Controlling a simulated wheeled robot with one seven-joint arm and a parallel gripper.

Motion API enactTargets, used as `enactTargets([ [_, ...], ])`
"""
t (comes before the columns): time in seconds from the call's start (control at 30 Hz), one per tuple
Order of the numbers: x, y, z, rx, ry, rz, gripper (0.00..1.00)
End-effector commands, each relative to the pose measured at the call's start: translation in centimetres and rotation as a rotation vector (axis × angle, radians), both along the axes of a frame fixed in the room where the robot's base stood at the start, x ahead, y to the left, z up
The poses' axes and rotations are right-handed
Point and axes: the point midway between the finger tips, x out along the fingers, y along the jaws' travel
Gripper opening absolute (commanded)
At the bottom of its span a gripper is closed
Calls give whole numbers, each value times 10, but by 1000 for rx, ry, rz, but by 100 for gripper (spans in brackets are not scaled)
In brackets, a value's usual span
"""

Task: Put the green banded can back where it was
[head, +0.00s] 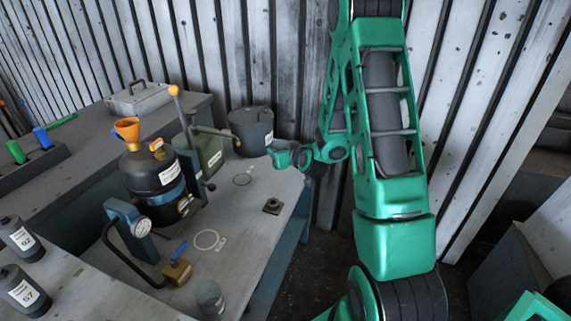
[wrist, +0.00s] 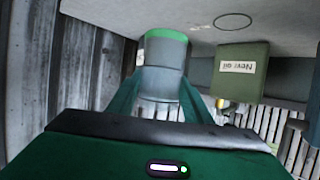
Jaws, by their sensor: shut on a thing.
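The green banded can (wrist: 165,58) is grey, with a green band at its upper end in the wrist view. My gripper (wrist: 162,80) is shut on it, a finger on each side. The banded end lies in front of the grey tabletop; I cannot tell whether it touches. In the head view my gripper (head: 294,157) is over the bench's right rear edge, and the can is not clear there. A dark ring (head: 243,180) is drawn on the bench, left of my gripper; a ring also shows in the wrist view (wrist: 233,21). A pale ring (head: 207,240) lies nearer the front.
A dark lidded pot (head: 251,130) stands behind. A black vessel with an orange funnel (head: 150,175), a gauge (head: 142,226) and a grey cup (head: 210,299) occupy the left and front.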

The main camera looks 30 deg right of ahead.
Motion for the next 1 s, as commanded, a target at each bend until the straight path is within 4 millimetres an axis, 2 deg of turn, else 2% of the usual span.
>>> enactTargets([
  [0.03, 4, -12, -8, 2, 2, -6, 19],
  [0.1, 9, -24, -16, 1, 1, -4, 19],
  [0.3, 20, -47, -31, 0, 0, -1, 19],
  [0.47, 23, -51, -37, 0, 0, 2, 19],
  [0.77, 23, -50, -71, 2, 1, 2, 19],
  [1.0, 24, -50, -74, -1, -1, 4, 19],
])
